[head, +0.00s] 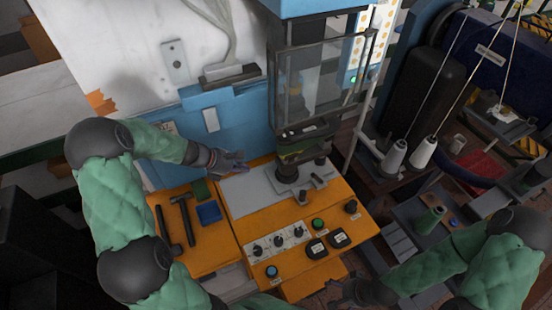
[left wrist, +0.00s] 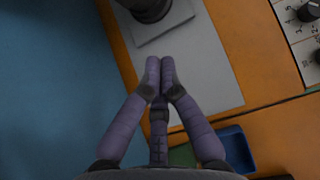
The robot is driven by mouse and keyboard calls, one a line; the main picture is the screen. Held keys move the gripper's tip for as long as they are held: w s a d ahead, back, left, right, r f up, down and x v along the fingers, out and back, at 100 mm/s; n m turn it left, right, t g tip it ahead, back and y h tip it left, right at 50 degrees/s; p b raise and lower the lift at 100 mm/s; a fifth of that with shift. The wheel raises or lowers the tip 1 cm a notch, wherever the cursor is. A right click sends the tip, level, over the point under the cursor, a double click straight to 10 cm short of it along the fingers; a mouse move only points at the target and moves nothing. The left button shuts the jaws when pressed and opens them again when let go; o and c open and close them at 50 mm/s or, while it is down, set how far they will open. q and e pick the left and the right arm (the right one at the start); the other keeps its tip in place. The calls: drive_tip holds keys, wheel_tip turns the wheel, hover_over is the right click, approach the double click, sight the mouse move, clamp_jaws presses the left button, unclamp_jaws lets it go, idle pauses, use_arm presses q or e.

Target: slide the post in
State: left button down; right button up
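A dark post (head: 287,172) stands on a grey base on the machine's light grey plate, below a dark and green piece (head: 303,146) whose exact shape I cannot make out. In the left wrist view the dark round foot of the post (left wrist: 150,8) shows at the top edge on its square base (left wrist: 162,28). My left gripper (head: 240,164) is left of the post, over the edge of the grey plate, apart from it. Its purple fingertips (left wrist: 160,68) meet with nothing visible between them. My right gripper (head: 345,292) is low in the head view, small and partly dark.
The orange control panel (head: 268,225) carries knobs and buttons in front of the post. A hammer (head: 183,215) and a blue tray (head: 208,213) lie on the orange top at left. A clear guard (head: 318,80) hangs above. Thread cones (head: 423,152) stand at right.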

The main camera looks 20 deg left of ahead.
sight(279, 167)
use_arm(q)
drive_tip(key=w+r+b+x, duration=0.1)
drive_tip(key=r+x, duration=0.1)
drive_tip(key=x, duration=1)
drive_tip(key=shift+w+d+f+b, duration=0.3)
drive_tip(key=shift+w+d, duration=0.25)
drive_tip(key=shift+w+d, duration=0.1)
drive_tip(key=shift+w+d, duration=0.55)
drive_tip(key=shift+w, duration=0.1)
drive_tip(key=shift+s, duration=0.1)
